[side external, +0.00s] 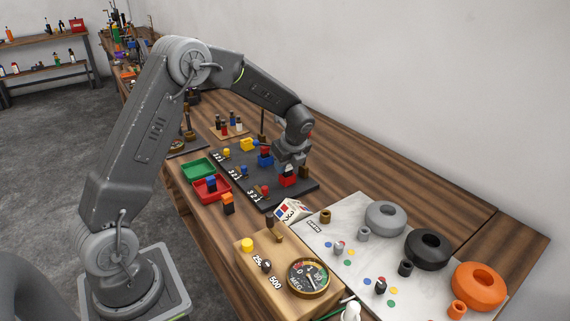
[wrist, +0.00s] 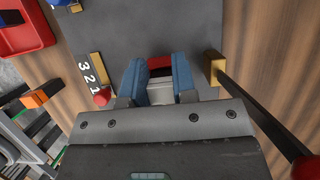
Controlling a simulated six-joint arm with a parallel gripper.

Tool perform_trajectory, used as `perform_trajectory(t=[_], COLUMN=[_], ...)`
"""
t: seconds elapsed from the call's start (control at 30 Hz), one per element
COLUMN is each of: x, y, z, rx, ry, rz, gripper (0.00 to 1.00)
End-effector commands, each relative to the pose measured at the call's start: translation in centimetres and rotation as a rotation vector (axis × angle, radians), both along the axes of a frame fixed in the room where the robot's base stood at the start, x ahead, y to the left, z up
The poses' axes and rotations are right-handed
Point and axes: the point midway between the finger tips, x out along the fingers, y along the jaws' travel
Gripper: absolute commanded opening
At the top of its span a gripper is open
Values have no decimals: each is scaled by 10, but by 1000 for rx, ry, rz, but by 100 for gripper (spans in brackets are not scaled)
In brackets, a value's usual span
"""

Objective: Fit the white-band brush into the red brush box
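The red brush box (side external: 288,181) stands on the dark board at its near end, under my gripper (side external: 287,168). In the wrist view the box's red wall and dark inside (wrist: 160,66) show between my two blue-padded fingers (wrist: 159,80). A pale grey-white block, apparently the white-band brush (wrist: 160,93), fills the gap between the fingers, and they appear shut on it. It is at or just over the box; how deep it sits cannot be told. In the side view the fingers and arm hide most of the brush.
Blue (side external: 265,160) and yellow (side external: 247,145) boxes stand farther along the board. A brass post (wrist: 213,68) with a dark lever stands close right of the fingers in the wrist view. A red tray (side external: 222,194), green tray (side external: 198,168) and orange block (side external: 227,204) lie left.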

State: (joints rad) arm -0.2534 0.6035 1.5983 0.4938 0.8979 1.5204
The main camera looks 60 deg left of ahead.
Motion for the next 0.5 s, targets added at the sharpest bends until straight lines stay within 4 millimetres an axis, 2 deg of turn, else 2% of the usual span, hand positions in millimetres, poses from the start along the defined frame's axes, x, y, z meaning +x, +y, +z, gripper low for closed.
perform_trajectory(t=[0.13, 0.17, 0.2, 0.23, 0.5], x=[0, 0, 0, 0, 1], y=[-2, -3, -4, -6, -28], z=[0, 3, 7, 11, 66], rx=[-2, -2, -1, -1, 0], ry=[3, 2, 1, 0, -5], rz=[-1, -1, -2, -1, -2], gripper=[45, 47, 55, 55, 55])
